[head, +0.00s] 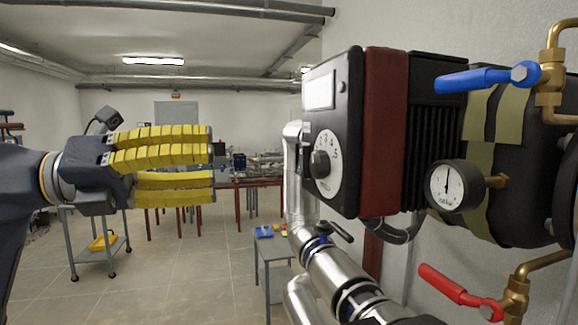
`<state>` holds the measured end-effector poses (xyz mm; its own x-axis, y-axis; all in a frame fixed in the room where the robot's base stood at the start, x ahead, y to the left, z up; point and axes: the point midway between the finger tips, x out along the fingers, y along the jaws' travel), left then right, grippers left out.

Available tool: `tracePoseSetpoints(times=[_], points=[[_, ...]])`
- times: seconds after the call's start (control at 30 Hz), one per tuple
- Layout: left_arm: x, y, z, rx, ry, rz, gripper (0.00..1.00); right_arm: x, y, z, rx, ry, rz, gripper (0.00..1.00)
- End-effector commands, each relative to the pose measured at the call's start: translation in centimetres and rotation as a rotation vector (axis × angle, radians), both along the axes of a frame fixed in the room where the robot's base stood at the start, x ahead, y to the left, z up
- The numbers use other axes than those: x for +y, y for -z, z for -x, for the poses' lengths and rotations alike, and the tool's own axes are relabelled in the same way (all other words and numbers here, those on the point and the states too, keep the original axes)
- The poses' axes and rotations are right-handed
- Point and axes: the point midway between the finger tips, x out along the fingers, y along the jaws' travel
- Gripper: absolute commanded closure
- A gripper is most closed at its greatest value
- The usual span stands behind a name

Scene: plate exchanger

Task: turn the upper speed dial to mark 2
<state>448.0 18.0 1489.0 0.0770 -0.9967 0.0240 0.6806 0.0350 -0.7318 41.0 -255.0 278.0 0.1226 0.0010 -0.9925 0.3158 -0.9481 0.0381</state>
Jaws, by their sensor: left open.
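The upper speed dial (326,164) is a pale round face with printed numbers and a dark knob in its middle. It sits on the black front of a pump control box (350,120) with a dark red band. Which mark the knob points to is too small to tell. My left gripper (212,165), with yellow ribbed fingers, is at the left of the dial, pointing right towards it. Its fingers are apart and empty, with a clear gap to the dial. My right gripper is not in view.
A blue lever valve (488,78), a pressure gauge (456,187) and a red lever valve (460,292) are at the right. A shiny insulated pipe (335,270) runs below the box. A small grey table (276,250) and a wheeled cart (100,255) stand behind.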

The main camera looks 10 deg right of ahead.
Motion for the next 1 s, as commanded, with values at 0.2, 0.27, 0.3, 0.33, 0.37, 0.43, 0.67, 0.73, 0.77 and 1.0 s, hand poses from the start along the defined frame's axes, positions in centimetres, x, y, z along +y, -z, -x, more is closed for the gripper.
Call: tracePoseSetpoints(times=[0.2, 0.27, 0.3, 0.33, 0.37, 0.43, 0.67, 0.73, 0.77, 1.0], points=[[1.8, -0.1, 0.2, -0.36, -0.008, -0.027, 0.42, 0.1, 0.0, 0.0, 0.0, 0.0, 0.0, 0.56], [2.2, -0.1, 0.2, -0.461, -0.009, -0.036, 0.42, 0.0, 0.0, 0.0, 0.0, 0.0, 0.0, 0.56], [2.4, -0.1, 0.3, -0.527, -0.008, -0.042, 0.42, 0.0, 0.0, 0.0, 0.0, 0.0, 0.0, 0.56], [2.5, -0.1, 0.4, -0.574, -0.007, -0.046, 0.42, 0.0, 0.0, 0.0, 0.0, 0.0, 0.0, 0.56], [2.6, -0.1, 0.5, -0.621, -0.006, -0.051, 0.42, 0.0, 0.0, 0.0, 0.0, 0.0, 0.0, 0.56], [2.8, -0.1, 0.6, -0.72, -0.004, -0.059, 0.42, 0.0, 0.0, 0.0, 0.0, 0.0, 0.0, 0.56], [2.8, 0.2, 0.9, -0.948, 0.007, -0.084, 0.42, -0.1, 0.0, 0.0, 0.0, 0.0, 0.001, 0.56], [2.8, 0.2, 0.9, -0.987, 0.007, -0.087, 0.42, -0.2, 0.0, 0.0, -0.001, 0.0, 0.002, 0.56], [2.8, 0.2, 0.9, -0.999, 0.008, -0.089, 0.42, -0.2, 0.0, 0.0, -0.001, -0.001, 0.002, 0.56], [1.5, 0.2, 0.8, -1.032, 0.009, -0.089, 0.42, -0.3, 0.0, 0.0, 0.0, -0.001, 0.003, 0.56]])
